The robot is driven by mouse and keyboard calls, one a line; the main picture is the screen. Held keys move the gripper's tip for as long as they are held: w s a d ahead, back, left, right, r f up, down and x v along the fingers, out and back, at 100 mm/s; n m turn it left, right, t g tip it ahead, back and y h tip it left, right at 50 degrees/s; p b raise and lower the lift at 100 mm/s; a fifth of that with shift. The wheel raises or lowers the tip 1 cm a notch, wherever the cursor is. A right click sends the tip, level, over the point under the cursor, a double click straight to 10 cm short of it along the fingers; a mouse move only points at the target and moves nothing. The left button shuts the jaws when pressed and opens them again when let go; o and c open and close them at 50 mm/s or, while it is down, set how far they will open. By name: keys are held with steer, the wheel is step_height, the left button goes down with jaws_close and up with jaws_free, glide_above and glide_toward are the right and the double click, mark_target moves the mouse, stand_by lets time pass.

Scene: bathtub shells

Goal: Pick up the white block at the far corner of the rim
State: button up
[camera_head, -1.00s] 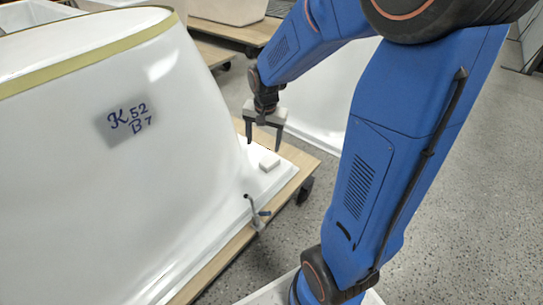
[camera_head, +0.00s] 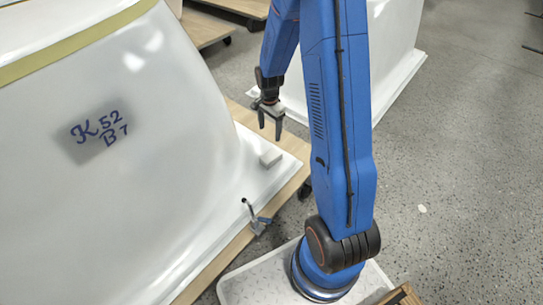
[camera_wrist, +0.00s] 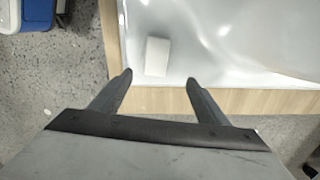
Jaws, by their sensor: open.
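The white block (camera_head: 271,158) lies on the flat white rim (camera_head: 262,182) of the bathtub shell, near its far corner. In the wrist view the block (camera_wrist: 157,57) shows as a pale rectangle, ahead of the fingertips and between their lines. My gripper (camera_head: 270,132) is open and empty, above and beyond the block in the head view, apart from it. In the wrist view my gripper (camera_wrist: 158,78) has both dark fingers spread, over the wooden board's edge.
The shell (camera_head: 150,190), marked K52 B7, rises left of the block. A clamp (camera_head: 255,218) grips the rim nearer me. A wooden board (camera_head: 222,262) lies under the rim. Another white shell (camera_head: 395,60) stands behind my arm. Speckled floor is open at right.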

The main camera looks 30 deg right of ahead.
glide_above(271, 155)
steer(key=f, duration=1.1)
steer(key=shift+w+a+f, duration=0.1)
steer(key=shift+w, duration=0.2)
steer(key=f, duration=0.4)
steer(key=shift+s, duration=0.4)
steer(key=shift+f, duration=0.65)
steer(key=c, duration=1.1)
